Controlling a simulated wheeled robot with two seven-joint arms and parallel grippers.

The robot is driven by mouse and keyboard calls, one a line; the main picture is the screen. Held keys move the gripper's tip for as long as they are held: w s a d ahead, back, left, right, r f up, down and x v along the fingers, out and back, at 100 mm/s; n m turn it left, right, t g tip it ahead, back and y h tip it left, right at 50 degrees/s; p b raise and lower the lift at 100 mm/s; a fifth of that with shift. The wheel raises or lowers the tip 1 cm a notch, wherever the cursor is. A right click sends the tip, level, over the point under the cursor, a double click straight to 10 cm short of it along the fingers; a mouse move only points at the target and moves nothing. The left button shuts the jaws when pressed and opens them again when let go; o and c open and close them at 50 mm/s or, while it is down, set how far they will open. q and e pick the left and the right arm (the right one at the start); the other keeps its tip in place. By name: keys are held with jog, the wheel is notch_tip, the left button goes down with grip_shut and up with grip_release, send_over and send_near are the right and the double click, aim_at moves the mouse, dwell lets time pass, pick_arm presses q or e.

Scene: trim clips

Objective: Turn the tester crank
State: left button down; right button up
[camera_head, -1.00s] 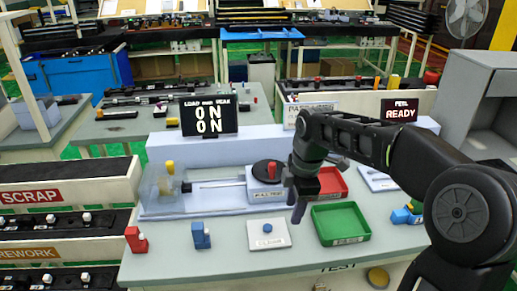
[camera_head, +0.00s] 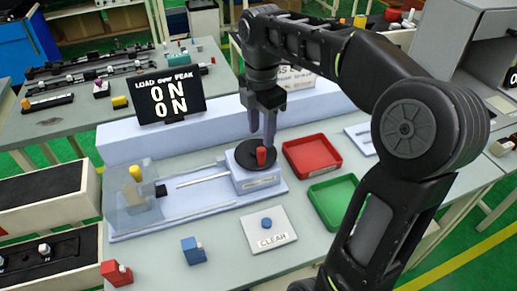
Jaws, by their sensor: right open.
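The tester (camera_head: 200,190) is a pale blue unit on the bench, with a rod running to a block on its right. On that block sits the crank, a black disc (camera_head: 243,155) with an upright red knob (camera_head: 261,157). My right gripper (camera_head: 263,136) points down with its grey fingers open, over the disc and at the top of the red knob. I cannot tell whether the fingers touch the knob. A black display (camera_head: 171,97) behind the tester reads "LOAD over PEAK", "0N" and "0N". My left gripper is out of view.
A red tray (camera_head: 311,155) and a green tray (camera_head: 333,202) lie right of the tester. A white plate with a blue button (camera_head: 266,223) marked CLEAR lies in front. Blue (camera_head: 193,250) and red (camera_head: 116,273) clips stand at the front left.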

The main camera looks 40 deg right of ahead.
aim_at(261, 149)
jog(key=shift+w+f+p, duration=0.1)
jog(key=shift+f+p, duration=0.3)
jog(key=shift+f, duration=3.6)
grip_shut()
